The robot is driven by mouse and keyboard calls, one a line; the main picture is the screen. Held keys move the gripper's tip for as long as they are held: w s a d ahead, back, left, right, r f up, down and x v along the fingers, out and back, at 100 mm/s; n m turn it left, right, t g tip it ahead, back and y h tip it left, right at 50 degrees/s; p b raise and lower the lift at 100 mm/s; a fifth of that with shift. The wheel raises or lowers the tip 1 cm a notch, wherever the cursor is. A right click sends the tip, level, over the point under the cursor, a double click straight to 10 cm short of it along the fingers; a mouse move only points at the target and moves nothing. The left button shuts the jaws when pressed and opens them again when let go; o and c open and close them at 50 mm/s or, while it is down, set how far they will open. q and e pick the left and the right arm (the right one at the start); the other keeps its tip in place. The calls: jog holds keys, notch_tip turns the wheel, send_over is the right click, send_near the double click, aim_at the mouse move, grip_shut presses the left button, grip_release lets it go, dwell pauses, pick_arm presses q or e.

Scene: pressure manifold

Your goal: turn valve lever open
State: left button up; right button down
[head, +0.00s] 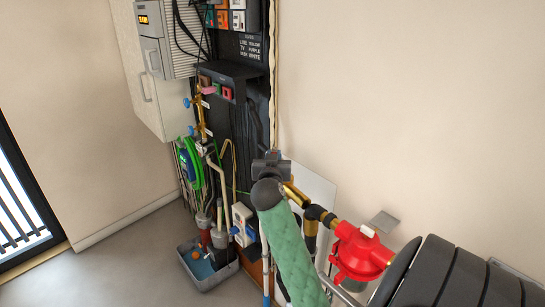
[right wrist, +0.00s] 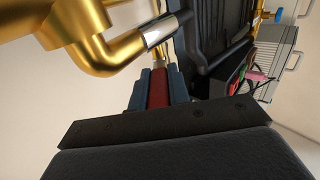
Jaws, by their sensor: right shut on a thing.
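The valve lever (right wrist: 158,88) has a red grip and shows in the right wrist view between the two blue-grey fingers of my right gripper (right wrist: 160,85). The fingers are shut on it. A silver piece and a gold-coloured pipe (right wrist: 115,50) are just beyond the fingertips. In the head view my right gripper (head: 272,158) is dark and sits at the end of the green-sleeved arm, beside brass pipework (head: 296,194). The lever is hidden there behind the gripper and wrist. My left gripper is not in view.
A red round regulator (head: 358,252) is on the brass line to the right. A black panel (head: 232,120) with hoses stands behind. A grey tub (head: 212,272) is on the floor at left. A pale cabinet (head: 150,95) hangs at upper left. The right wall is mostly bare.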

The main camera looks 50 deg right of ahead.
dwell(0.4)
jog(key=c, duration=1.3)
grip_release()
jog(key=shift+s+a+f, duration=0.1)
jog(key=shift+a, duration=0.05)
pick_arm(q)
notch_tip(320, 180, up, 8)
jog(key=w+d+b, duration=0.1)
jog(key=b, duration=0.2)
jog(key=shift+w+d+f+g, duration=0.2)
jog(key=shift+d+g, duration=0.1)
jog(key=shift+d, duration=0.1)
pick_arm(e)
jog(key=v, duration=0.7)
jog(key=shift+s+a, duration=0.1)
jog(key=shift+s, duration=0.05)
jog(key=shift+c, duration=0.5)
